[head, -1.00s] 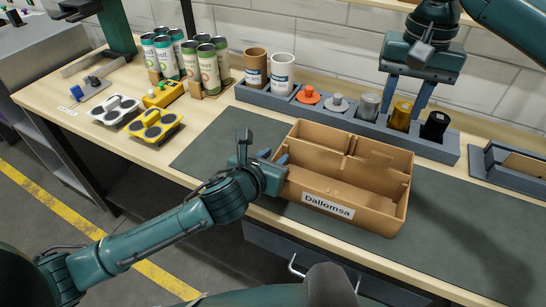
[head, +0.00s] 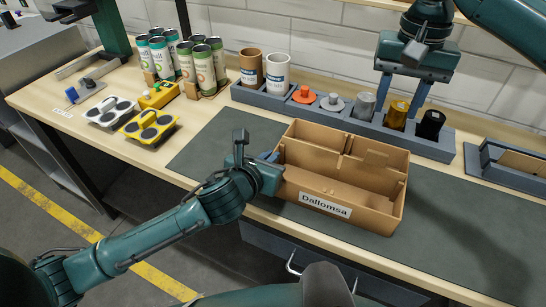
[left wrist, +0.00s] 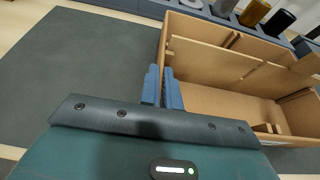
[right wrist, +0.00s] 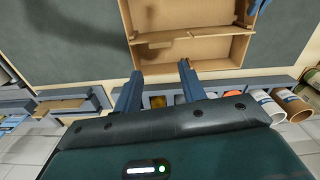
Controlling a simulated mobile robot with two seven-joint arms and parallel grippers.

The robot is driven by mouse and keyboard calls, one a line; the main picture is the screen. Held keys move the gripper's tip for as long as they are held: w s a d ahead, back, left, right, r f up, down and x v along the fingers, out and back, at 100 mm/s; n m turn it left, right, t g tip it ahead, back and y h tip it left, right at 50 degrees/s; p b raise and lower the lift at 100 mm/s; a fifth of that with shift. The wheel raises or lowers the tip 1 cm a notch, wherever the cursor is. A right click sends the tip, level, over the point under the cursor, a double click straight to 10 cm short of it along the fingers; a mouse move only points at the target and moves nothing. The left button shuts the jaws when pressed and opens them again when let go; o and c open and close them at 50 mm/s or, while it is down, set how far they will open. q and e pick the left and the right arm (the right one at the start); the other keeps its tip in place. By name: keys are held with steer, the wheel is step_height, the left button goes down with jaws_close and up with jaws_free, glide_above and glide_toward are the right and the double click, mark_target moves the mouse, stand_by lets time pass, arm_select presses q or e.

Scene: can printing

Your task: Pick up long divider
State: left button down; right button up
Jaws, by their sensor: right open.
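The open cardboard box (head: 325,208) labelled "Dallomsa" stands on the grey mat, with a lengthwise cardboard divider (head: 320,169) and a short crosspiece inside. Another cardboard piece (head: 522,163) lies in a blue-grey holder (head: 488,170) at the right; I cannot tell its full length. My left gripper (head: 274,157) is at the box's left wall. In the left wrist view its fingers (left wrist: 162,90) are close together on both sides of that wall. My right gripper (head: 399,100) is open and empty, above the back tray; its spread fingers show in the right wrist view (right wrist: 157,80).
The long back tray (head: 345,122) holds cardboard tubes, an orange part, a grey part and silver, gold and black cylinders. Printed cans (head: 203,68) and yellow and white can holders (head: 150,128) stand at the left. The mat (head: 460,212) is clear right of the box.

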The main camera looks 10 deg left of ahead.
mark_target(379, 153)
steer(key=o, duration=0.4)
steer(key=shift+w+d+f+m, duration=0.15)
steer(key=shift+f+m, duration=0.5)
steer(key=shift+m, duration=0.05)
steer(key=shift+o, duration=0.5)
step_height(379, 153, down, 6)
steer(key=shift+f, duration=2.8)
